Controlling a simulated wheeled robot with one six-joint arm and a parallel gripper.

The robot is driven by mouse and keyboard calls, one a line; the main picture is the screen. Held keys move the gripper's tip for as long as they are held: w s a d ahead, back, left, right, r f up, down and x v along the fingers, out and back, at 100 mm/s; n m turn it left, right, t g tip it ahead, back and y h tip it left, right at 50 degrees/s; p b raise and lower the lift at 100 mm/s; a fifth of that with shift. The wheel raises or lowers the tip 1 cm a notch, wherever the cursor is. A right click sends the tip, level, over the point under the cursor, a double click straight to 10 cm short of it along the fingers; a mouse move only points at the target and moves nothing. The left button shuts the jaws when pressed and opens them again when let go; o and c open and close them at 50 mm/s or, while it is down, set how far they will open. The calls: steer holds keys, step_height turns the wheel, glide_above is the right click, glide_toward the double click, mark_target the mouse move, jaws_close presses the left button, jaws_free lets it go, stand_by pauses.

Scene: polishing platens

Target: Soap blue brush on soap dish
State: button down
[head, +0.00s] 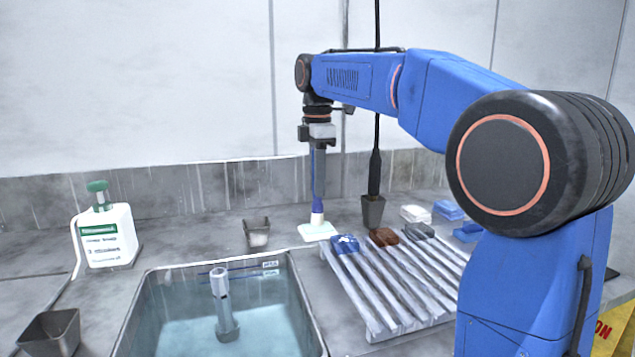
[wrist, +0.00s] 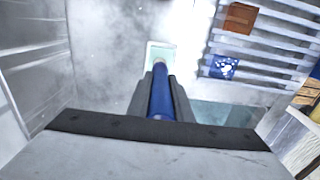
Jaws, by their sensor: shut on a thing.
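My gripper (head: 318,185) is shut on the blue brush (head: 317,207) and holds it upright, bristle end down. The brush has a blue handle and a pale lower end. The soap dish (head: 309,233), a flat pale plate on the counter, lies directly under the brush. The brush's lower end is at the dish's surface and appears to touch it, but exact contact is hard to tell. In the wrist view the brush (wrist: 161,98) sits between the two grey fingers, with the dish (wrist: 153,46) beyond its tip.
A water-filled sink (head: 170,305) is in front, with a standing pipe inside. A slatted rack (head: 395,300) holds blue, brown and dark blocks. A dark cup (head: 373,211) with a black-handled tool stands close right of the dish. A small metal cup (head: 257,229) and white pump bottle (head: 106,237) stand left.

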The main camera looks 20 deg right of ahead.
steer(key=shift+f, duration=0.55)
stand_by(1.4)
steer(key=shift+r, duration=0.1)
steer(key=shift+r, duration=3.45)
steer(key=shift+s, duration=0.1)
